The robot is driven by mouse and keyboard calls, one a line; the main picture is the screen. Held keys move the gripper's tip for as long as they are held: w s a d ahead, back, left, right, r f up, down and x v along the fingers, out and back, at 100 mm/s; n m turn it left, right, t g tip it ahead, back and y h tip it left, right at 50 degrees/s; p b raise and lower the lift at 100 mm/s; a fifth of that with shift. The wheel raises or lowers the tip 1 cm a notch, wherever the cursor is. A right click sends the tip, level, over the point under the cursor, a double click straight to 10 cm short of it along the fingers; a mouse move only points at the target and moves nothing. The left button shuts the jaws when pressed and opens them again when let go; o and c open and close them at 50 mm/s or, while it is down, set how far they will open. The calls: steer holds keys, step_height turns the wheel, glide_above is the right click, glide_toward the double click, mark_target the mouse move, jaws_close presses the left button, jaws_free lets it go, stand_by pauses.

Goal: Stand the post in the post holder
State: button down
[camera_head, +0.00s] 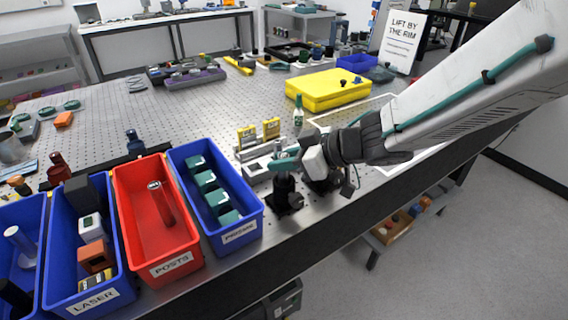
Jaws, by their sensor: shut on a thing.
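My gripper (284,162), with teal fingers, is low over the front edge of the perforated table. It is shut on what looks like the post, mostly hidden by the fingers; a small grey top shows above them. A black post holder (286,198) on a dark foot stands upright directly beneath the fingers. I cannot tell whether the post's lower end is inside it. A second dark mount (322,180) stands just right, partly behind my wrist. Another post (161,203), dark red with a silver top, leans in the red POSTS bin (178,262).
Left of the holder is the blue PRISMS bin (240,232) with teal blocks; the blue LASER bin (92,300) stands further left. A grey device with yellow labelled tops (258,135) is close behind the gripper. A yellow case (327,88) lies further back. The middle-left tabletop is mostly clear.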

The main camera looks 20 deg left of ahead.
steer(key=shift+f, duration=0.5)
steer(key=c, duration=1.2)
jaws_free()
steer(key=shift+f, duration=0.15)
steer(key=shift+c, duration=0.2)
steer(key=v, duration=1.2)
